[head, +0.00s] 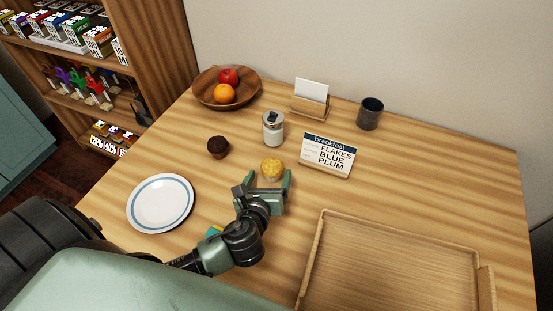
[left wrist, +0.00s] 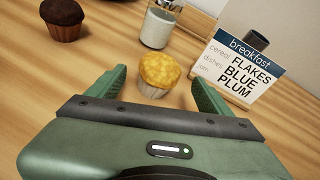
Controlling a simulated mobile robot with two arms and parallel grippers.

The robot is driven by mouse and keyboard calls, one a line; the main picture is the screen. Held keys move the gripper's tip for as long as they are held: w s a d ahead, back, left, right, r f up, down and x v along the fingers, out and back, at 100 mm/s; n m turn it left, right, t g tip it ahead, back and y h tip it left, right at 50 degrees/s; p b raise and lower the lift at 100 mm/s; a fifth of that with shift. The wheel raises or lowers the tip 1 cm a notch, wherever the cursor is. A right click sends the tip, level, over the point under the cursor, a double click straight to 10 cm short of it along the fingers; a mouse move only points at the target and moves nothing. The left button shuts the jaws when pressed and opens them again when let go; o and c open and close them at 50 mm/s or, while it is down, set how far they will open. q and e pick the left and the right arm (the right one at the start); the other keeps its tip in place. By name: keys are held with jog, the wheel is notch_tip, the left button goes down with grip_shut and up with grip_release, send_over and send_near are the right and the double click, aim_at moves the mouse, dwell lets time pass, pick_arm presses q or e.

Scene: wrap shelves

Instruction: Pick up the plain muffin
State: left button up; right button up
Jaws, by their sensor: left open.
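The plain muffin (head: 272,168) is yellow, with a pale base, and stands upright on the wooden table. In the left wrist view the plain muffin (left wrist: 159,72) shows between and just beyond the fingertips. My left gripper (head: 265,180) is open, with one green finger on each side of the near part of the muffin; I cannot tell whether either touches it. The left gripper's fingers also show in the left wrist view (left wrist: 158,85). A dark chocolate muffin (head: 218,147) stands to the left, apart from the gripper. My right gripper is not in view.
A glass shaker (head: 273,128) stands behind the plain muffin, and a breakfast sign (head: 327,156) stands to its right. A white plate with a blue ring (head: 161,203) lies left. A wooden tray (head: 312,262) fills the front right. A fruit bowl (head: 203,98), card holder (head: 310,107) and dark cup (head: 370,114) stand behind.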

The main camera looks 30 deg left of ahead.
aim_at(273, 162)
pick_arm(q)
jog(key=shift+x, duration=1.15)
jog(key=x, duration=0.4)
jog(key=shift+w+a+r, duration=0.1)
jog(key=shift+w+a, duration=0.1)
jog(key=shift+w, duration=0.15)
jog(key=shift+w+a, duration=0.1)
jog(key=shift+w, duration=0.25)
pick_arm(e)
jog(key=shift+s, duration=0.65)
pick_arm(q)
jog(key=c, duration=1.5)
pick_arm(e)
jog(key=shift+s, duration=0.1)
